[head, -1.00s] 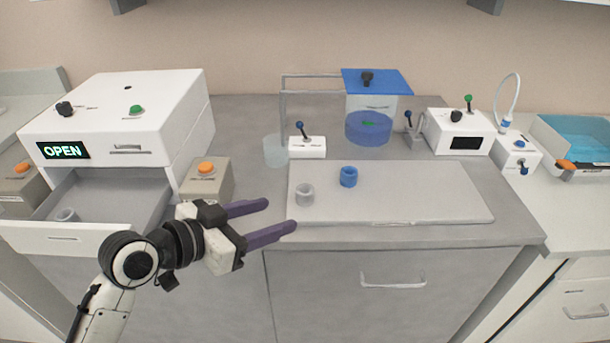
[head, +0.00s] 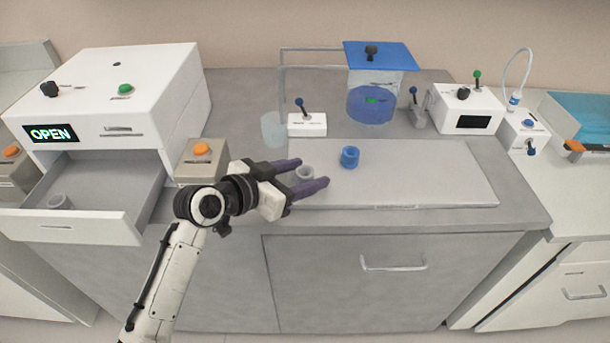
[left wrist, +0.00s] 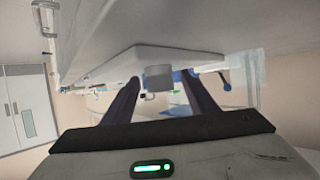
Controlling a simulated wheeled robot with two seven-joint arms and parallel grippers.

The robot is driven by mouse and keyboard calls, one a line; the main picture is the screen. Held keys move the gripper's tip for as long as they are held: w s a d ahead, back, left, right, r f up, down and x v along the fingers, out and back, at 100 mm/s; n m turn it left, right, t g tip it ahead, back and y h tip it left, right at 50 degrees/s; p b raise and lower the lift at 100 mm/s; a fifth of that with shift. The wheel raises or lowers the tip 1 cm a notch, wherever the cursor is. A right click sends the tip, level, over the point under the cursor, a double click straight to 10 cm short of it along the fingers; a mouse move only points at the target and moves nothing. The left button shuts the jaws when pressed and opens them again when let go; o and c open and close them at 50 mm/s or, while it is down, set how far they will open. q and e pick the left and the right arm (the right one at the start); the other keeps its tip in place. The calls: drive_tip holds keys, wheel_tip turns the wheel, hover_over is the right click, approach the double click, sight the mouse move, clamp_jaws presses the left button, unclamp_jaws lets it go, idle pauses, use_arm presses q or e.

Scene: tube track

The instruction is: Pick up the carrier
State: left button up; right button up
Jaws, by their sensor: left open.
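A small grey cup-like piece (head: 305,174) stands on the pale tray (head: 430,180), near its left end. A similar blue piece (head: 350,157) stands a little farther back and right. Another grey piece (head: 60,202) sits in the open drawer. Which one is the carrier is not marked. My left gripper (head: 308,176) is open, its purple fingers pointing right, with the near grey piece showing between the fingertips. In the left wrist view a grey block-like shape (left wrist: 159,78) shows between the fingers; whether they touch it I cannot tell. My right gripper is out of view.
A white box reading OPEN (head: 115,100) stands at left, its drawer (head: 90,228) pulled out. An orange-button box (head: 202,160) is close behind my left arm. A small lever box (head: 307,125) and a blue-lidded clear tank (head: 380,56) stand behind the tray. The tray's right half is clear.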

use_arm(q)
drive_tip(key=shift+w+d+f, duration=0.1)
drive_tip(key=shift+w+d, duration=0.1)
drive_tip(key=c, duration=1.1)
